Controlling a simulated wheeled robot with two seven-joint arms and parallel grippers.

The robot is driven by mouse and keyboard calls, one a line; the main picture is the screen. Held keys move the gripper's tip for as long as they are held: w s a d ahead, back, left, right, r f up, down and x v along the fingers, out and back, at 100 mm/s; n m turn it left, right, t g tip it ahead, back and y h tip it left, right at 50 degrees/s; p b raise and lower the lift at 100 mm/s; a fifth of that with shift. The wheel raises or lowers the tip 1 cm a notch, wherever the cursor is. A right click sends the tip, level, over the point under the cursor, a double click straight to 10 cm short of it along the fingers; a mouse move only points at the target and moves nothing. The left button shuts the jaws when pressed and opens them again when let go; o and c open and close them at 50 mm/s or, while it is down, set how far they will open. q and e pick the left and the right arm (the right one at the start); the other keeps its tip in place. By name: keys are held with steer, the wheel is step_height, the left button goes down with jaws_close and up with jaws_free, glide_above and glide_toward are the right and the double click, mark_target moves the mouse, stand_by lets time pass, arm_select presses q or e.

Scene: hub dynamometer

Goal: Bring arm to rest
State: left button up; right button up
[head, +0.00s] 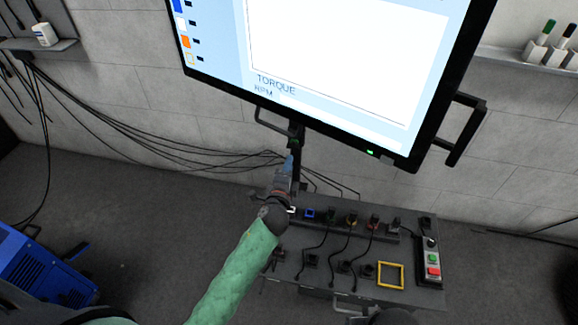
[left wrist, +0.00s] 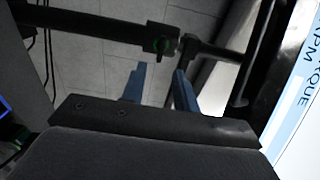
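My left arm, in a green sleeve, reaches up from the bottom of the head view. Its gripper (head: 289,162) is over the back left of the grey console, just below the screen's lower edge. In the left wrist view the two blue fingers of the left gripper (left wrist: 159,72) stand apart with nothing between them. A dark bar with a clamp-like joint (left wrist: 160,44) lies beyond the fingertips; I cannot tell whether they touch it. My right gripper is not in view.
A large screen (head: 350,65) reading TORQUE and RPM hangs close above the gripper, with a black side handle (head: 466,130). The console (head: 415,292) carries plugged cables, a yellow frame (head: 391,275) and a button box (head: 431,255). A blue machine (head: 45,272) stands left. Floor between is clear.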

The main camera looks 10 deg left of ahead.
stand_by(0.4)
arm_select(q)
steer(key=s+a+f+n+g+y, duration=0.3)
steer(key=s+a+f+n+g, duration=0.25)
steer(key=n, duration=0.65)
steer(key=s+d+f+n+g+h, duration=0.1)
steer(key=s+d+g, duration=0.1)
steer(key=s, duration=0.9)
steer(key=s+d+f+n+g+h+p, duration=0.1)
steer(key=s+g, duration=0.4)
steer(key=s, duration=0.5)
steer(key=s+d+f+n+g+h, duration=0.1)
steer(key=s+d+g+h, duration=0.1)
steer(key=s, duration=0.9)
steer(key=shift+s+d+f+n+g+h, duration=0.4)
steer(key=shift+d+g, duration=0.1)
steer(key=shift+g, duration=0.15)
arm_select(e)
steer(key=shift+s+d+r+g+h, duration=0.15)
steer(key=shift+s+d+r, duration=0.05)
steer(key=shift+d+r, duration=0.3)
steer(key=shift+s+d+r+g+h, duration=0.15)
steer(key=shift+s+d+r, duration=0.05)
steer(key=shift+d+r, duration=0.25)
